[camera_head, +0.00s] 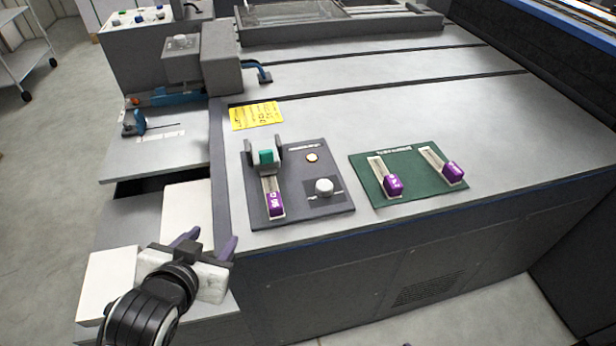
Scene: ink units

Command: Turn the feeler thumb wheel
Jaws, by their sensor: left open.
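No label that I can read marks the feeler thumb wheel, so I cannot tell for sure which part it is. A small blue fitting with a thin dark rod (134,122) sits on the grey side shelf at the left. On the dark control panel (318,208) are a round pale knob (323,186), a teal block (266,157) in a grey bracket, and a purple slider handle (275,203). My left gripper (207,243) is open and empty, with its purple fingers apart, left of and nearer than the dark panel. It touches none of these controls. My right gripper is out of view.
A green panel (408,191) with two purple slider handles lies to the right. A yellow label (257,115) lies behind the dark panel. A raised grey housing (220,58) stands at the back left. White blocks (108,282) stand beside my left gripper. The grey top is otherwise mostly clear.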

